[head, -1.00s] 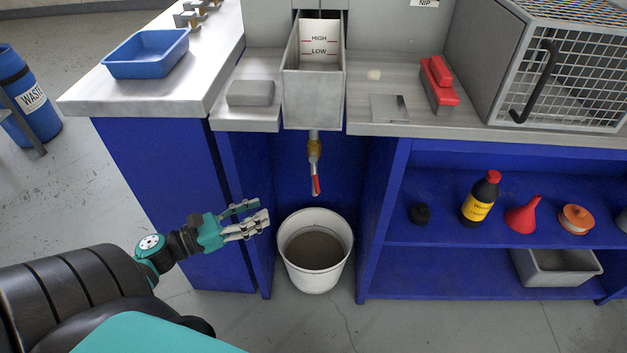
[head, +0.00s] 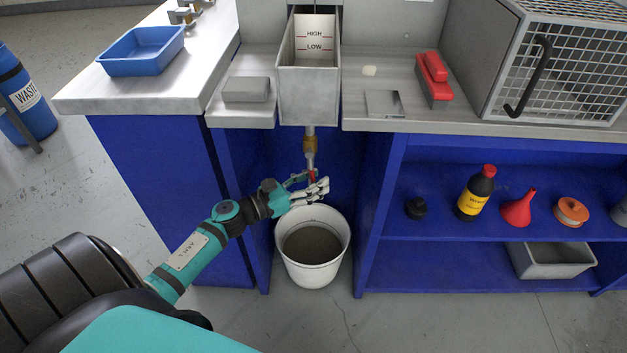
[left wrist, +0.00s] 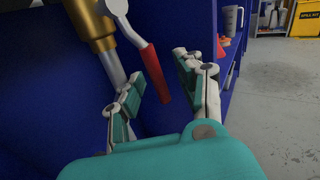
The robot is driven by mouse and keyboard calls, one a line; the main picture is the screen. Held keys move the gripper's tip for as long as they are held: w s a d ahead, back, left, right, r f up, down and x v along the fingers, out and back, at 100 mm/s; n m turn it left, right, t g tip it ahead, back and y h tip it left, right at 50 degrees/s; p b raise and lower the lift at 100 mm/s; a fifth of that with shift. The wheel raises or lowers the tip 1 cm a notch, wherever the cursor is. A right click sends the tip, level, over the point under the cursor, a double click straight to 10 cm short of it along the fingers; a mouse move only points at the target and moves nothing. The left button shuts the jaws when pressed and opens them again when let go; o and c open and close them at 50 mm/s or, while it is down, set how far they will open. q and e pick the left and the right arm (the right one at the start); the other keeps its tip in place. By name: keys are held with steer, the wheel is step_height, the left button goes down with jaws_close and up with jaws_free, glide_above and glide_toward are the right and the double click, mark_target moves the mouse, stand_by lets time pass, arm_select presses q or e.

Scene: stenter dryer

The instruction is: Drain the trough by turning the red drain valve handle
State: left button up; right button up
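The red drain valve handle (head: 312,174) hangs down below the brass valve (head: 310,145) under the metal trough (head: 309,95). My left gripper (head: 315,186) is at the handle's lower end in the head view, above the white bucket (head: 313,273). In the left wrist view the red handle (left wrist: 155,72) hangs between the two spread fingers of my left gripper (left wrist: 160,80), with room on both sides. The brass valve also shows there (left wrist: 92,25). My right gripper is in neither view.
The bucket holds grey-brown contents. Blue cabinet walls (head: 232,190) stand close on both sides of the drain. A shelf to the right holds a dark bottle (head: 476,192), a red funnel (head: 518,208) and other items. A blue tray (head: 141,52) lies on the left counter.

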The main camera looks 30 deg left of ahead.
arm_select(q)
jaws_close()
steer(key=shift+f, duration=0.1)
stand_by(0.6)
